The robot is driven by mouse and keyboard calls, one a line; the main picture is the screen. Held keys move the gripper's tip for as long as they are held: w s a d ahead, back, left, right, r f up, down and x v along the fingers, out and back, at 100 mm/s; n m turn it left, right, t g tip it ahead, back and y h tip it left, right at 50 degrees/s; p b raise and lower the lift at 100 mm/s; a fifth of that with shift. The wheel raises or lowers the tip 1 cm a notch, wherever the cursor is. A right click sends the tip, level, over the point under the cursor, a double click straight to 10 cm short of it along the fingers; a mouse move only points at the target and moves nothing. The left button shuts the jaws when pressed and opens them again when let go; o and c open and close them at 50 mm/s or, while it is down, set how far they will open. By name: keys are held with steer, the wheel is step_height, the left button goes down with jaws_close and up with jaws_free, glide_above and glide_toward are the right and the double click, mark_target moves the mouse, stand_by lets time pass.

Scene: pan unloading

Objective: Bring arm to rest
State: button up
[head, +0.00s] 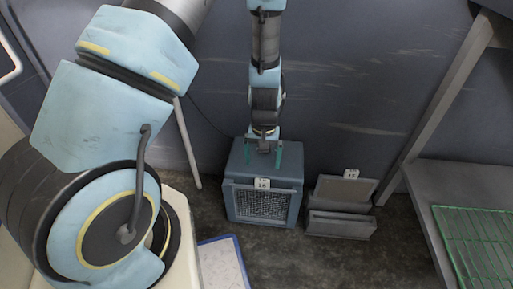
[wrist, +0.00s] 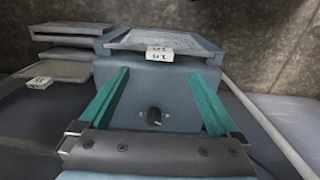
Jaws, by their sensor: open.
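My gripper (head: 262,158) hangs at the end of my light-blue arm, over the blue-grey box with a mesh front (head: 292,173). Its two teal fingers are spread apart with nothing held between them. In the wrist view my gripper (wrist: 156,74) shows the fingers on either side of the box's surface (wrist: 160,85), with a small dark knob (wrist: 153,117) between them. I cannot tell whether the fingers touch the box. Large links of my arm fill the left of the head view and hide what is behind them.
A low grey open container (head: 340,225) with a white tag stands right of the box. At right is a grey shelf (head: 450,172) bearing a green wire rack (head: 478,245). A blue-edged white panel (head: 222,262) lies below. A dark wall stands close behind; some dark floor (head: 300,262) is clear.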

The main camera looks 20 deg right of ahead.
steer(key=shift+r, duration=0.1)
steer(key=w+a+r+n, duration=0.2)
steer(key=w+a+r, duration=0.3)
steer(key=a+r, duration=0.65)
steer(key=s+a+r+n+t, duration=0.2)
steer(key=s+a+r, duration=0.2)
steer(key=a+r, duration=0.95)
step_height(320, 180, up, 24)
steer(key=p, duration=2.5)
steer(key=shift+w+a+p, duration=0.15)
steer(key=shift+w+p, duration=0.05)
steer(key=shift+p, duration=0.1)
